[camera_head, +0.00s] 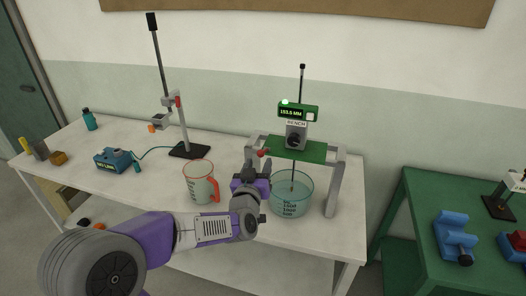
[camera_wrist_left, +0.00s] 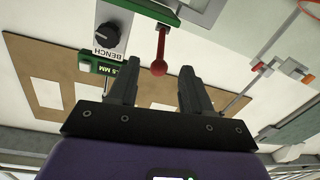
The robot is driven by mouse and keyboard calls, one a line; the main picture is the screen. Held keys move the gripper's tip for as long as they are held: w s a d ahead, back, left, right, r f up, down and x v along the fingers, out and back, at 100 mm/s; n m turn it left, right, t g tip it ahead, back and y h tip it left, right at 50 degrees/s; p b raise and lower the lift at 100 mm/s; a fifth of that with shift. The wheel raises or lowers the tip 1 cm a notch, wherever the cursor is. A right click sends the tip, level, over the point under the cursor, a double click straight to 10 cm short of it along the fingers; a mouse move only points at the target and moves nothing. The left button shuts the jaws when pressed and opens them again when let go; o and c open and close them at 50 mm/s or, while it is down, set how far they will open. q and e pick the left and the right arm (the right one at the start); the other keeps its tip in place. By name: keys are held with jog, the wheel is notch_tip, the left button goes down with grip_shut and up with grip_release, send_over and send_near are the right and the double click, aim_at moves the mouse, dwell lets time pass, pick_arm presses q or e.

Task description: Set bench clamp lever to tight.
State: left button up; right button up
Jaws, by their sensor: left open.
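The bench clamp lever (camera_head: 263,153) is a short red lever with a round red ball end, at the left of the green crosspiece on the gauge stand. In the left wrist view the red lever (camera_wrist_left: 160,50) runs to the ball, which lies just past and between my fingertips. My left gripper (camera_head: 258,167) is open and empty, just below the lever; in the wrist view its two dark fingers (camera_wrist_left: 156,78) stand apart on either side of the ball's line. I cannot tell whether they touch it. My right gripper is out of view.
The gauge (camera_head: 298,111) reads about 153.5 MM above a dark BENCH knob (camera_wrist_left: 107,35). A glass beaker (camera_head: 292,196) stands under the crosspiece (camera_head: 310,151). A red-handled measuring jug (camera_head: 198,184) is left of my gripper. A green table (camera_head: 420,205) is at right.

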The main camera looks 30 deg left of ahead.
aim_at(263, 152)
pick_arm(q)
jog(key=x, duration=0.7)
jog(key=shift+w+a, duration=0.1)
grip_shut()
